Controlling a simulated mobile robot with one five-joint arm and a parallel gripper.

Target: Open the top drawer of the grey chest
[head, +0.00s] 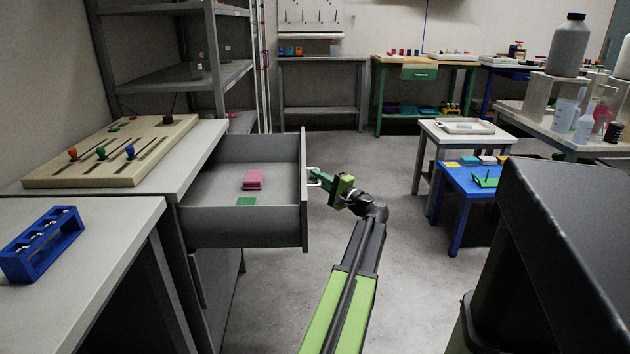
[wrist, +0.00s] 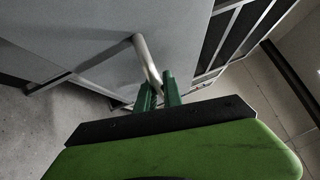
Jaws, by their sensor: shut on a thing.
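The top drawer (head: 245,228) of the grey chest (head: 170,165) is pulled far out in the head view, so its inside shows. A pink block (head: 253,179) and a flat green piece (head: 246,201) lie in it. My gripper (head: 316,178) is at the outer side of the drawer front. In the wrist view its green fingers (wrist: 158,94) are shut on the pale bar handle (wrist: 147,62) of the drawer. Part of the handle is hidden between the fingers.
A board with coloured sliders (head: 110,148) lies on the chest top. A blue rack (head: 42,244) stands on the near left table. A blue table (head: 470,188) and a white table (head: 458,137) stand at right. The floor between is clear.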

